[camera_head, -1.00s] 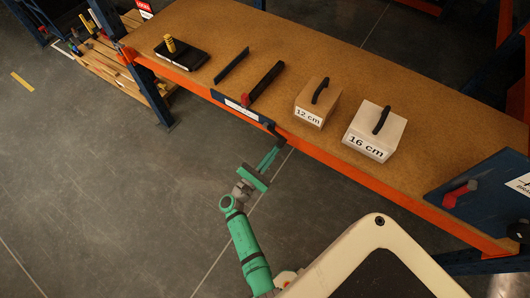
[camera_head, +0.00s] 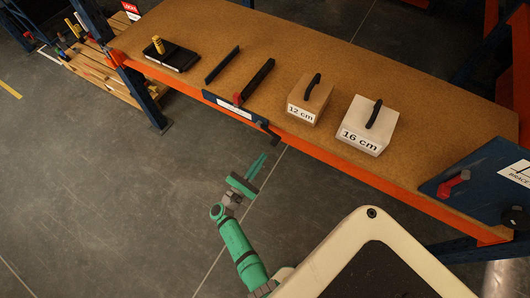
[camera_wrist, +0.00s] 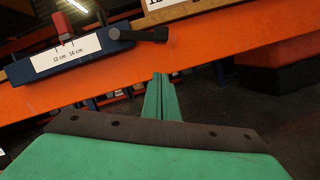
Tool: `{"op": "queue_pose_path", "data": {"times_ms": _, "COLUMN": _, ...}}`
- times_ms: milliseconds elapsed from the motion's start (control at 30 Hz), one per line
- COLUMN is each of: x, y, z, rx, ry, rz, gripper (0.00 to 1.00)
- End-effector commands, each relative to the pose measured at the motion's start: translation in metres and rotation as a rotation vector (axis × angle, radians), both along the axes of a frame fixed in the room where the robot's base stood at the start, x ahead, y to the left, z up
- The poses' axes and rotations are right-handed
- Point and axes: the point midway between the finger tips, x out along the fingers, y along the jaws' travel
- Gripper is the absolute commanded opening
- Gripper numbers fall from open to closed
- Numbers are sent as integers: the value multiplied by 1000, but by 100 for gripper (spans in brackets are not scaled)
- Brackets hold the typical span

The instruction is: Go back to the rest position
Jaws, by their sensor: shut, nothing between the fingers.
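My gripper (camera_head: 257,164) is green, shut and empty. It is over the floor in front of the bench's orange front edge, apart from it. In the wrist view its closed fingers (camera_wrist: 160,97) point toward the orange beam. My green arm reaches up from the lower middle of the head view.
A brown bench (camera_head: 300,57) holds a 12 cm block (camera_head: 305,96), a 16 cm block (camera_head: 362,130), dark bars and a black box (camera_head: 172,58). A dark labelled gauge with a black knob (camera_wrist: 153,35) is fixed at the front edge. A blue panel (camera_head: 470,190) stands right. Open floor (camera_head: 90,180) lies left.

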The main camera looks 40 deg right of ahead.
Motion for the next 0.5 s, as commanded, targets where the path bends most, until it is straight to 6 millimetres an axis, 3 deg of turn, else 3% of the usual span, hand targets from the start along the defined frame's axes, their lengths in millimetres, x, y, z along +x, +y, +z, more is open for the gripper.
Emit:
{"op": "queue_pose_path", "data": {"times_ms": 200, "x": -6, "y": 41, "z": -9, "rx": 0, "ry": 1, "rz": 8, "gripper": 0}}
{"op": "queue_pose_path", "data": {"times_ms": 500, "x": -13, "y": 66, "z": -15, "rx": 0, "ry": 0, "rz": 6, "gripper": 0}}
